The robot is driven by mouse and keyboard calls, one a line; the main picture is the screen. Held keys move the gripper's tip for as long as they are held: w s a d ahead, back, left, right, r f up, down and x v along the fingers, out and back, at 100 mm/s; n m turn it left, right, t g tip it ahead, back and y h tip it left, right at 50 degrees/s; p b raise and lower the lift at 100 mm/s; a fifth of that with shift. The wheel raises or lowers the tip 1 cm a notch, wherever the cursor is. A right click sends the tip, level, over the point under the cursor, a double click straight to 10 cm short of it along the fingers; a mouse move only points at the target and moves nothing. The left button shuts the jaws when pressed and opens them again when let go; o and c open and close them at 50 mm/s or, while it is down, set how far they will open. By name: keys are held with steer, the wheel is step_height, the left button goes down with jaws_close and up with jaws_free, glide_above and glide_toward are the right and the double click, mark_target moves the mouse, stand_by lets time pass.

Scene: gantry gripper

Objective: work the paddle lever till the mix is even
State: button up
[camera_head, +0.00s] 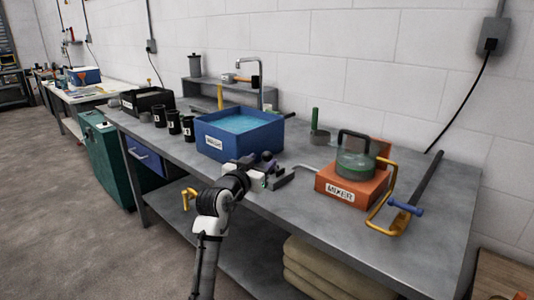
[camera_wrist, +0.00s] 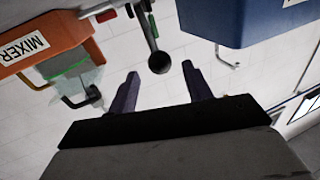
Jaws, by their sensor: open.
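The orange mixer (camera_head: 350,186) stands on the grey workbench, with a clear jar (camera_head: 356,160) of greenish contents and a black handle on top. The mixer (camera_wrist: 40,42) shows tilted at the upper left of the wrist view. A grey lever with a black ball knob (camera_wrist: 160,62) points toward my gripper (camera_wrist: 160,86). My gripper is open and empty, its two dark fingers apart. The knob appears between and just beyond the fingertips, with no contact visible. In the head view my gripper (camera_head: 272,174) is over the bench, left of the mixer. How even the mix is cannot be told.
A blue bin (camera_head: 238,146) of pale blue contents stands left of my gripper; its side (camera_wrist: 225,25) shows in the wrist view. A yellow bent handle (camera_head: 383,208) with a blue grip is right of the mixer. Black cups (camera_head: 173,122) stand farther left.

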mark_target(265, 158)
steer(key=shift+p+x, duration=0.35)
steer(key=shift+x, duration=1.95)
jaws_close()
